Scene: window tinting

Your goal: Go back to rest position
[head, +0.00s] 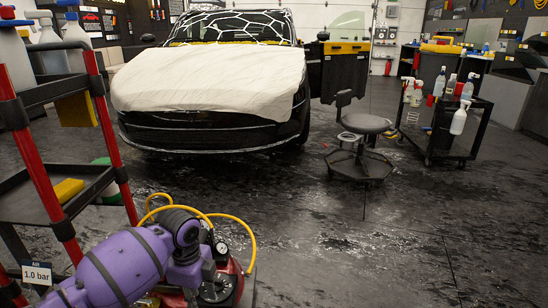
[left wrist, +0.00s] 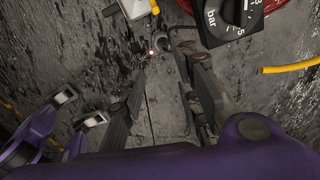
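My purple left arm (head: 130,265) reaches in at the lower left of the head view, over a red air compressor (head: 237,272) with a gauge and a yellow hose (head: 247,228). The arm hides the gripper in that view. In the left wrist view my left gripper (left wrist: 155,75) has its dark fingers apart, with only bare floor seen between them. A black regulator knob marked "bar" (left wrist: 230,22) sits just beyond the right finger, on the red compressor (left wrist: 285,5). I cannot tell whether finger and knob touch.
A red-framed cart (head: 38,170) with spray bottles stands close at the left. A sign reads 1.0 bar (head: 37,273). Ahead are a black car (head: 205,130) under a white cover, a stool (head: 366,124) and a black trolley (head: 465,138). The floor at right front is clear.

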